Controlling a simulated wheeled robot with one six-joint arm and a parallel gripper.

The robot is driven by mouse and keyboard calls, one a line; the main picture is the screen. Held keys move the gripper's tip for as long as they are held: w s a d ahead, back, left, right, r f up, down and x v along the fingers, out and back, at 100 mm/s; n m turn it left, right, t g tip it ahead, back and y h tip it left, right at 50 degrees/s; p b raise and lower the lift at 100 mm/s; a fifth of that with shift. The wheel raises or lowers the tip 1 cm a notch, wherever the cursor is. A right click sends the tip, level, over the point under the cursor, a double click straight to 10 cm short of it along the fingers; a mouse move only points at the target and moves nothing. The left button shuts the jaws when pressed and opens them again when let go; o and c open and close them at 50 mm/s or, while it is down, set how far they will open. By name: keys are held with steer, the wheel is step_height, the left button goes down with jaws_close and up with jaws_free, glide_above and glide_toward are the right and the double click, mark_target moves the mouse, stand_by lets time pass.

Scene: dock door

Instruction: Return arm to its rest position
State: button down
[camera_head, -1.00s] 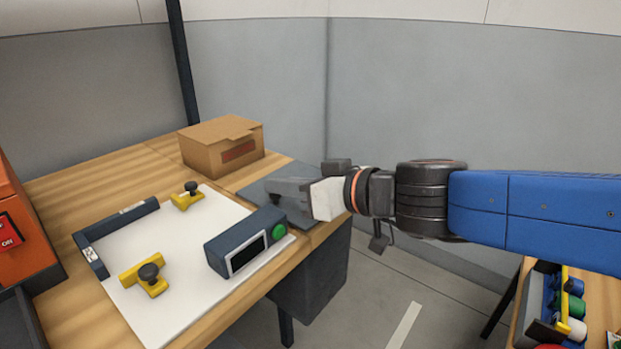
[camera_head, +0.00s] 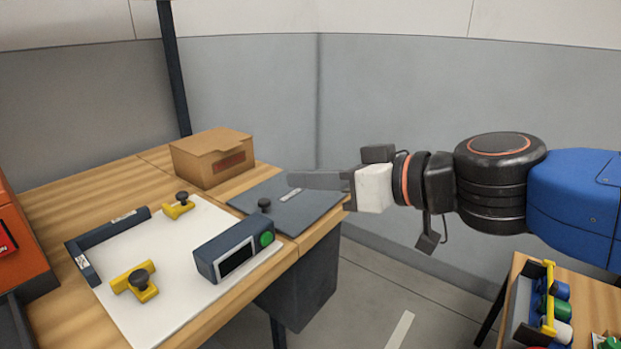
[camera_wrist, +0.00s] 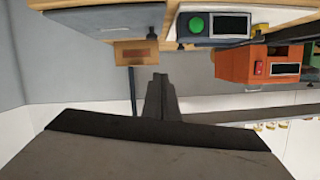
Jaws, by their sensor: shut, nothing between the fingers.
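My gripper (camera_head: 292,180) is shut and empty in the head view. It points left, above the right end of the wooden bench and over a dark grey plate (camera_head: 312,207) with a black knob. My blue and black arm reaches in from the right edge. In the wrist view the shut fingers (camera_wrist: 158,78) show at the centre, with the bench at the top of the picture.
A cardboard box (camera_head: 212,158) stands at the bench's back. A white board (camera_head: 178,288) carries yellow clamps (camera_head: 135,284) and a dark device with a green button (camera_head: 238,248). An orange unit (camera_head: 18,240) stands at left. A lower table with coloured items (camera_head: 548,305) is at bottom right.

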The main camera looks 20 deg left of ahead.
steer(key=w+d+f+m+h, duration=0.1)
steer(key=d+f+m+h, duration=0.1)
steer(key=d+f, duration=0.45)
steer(key=d+f+m+t+h, duration=0.1)
steer(key=d+f+m+h, duration=0.15)
steer(key=d, duration=0.65)
steer(key=w+d+f+m+h, duration=0.1)
steer(key=d+f+h, duration=0.2)
steer(key=d+f, duration=0.4)
steer(key=s+d+f+m+h, duration=0.3)
steer(key=d+f, duration=0.1)
steer(key=d, duration=0.6)
steer(key=s+d+f+m+h, duration=0.3)
steer(key=d+f+m, duration=0.1)
steer(key=d, duration=0.6)
steer(key=shift+d+g+h, duration=0.3)
steer(key=shift+d+h, duration=0.05)
steer(key=shift+d, duration=0.05)
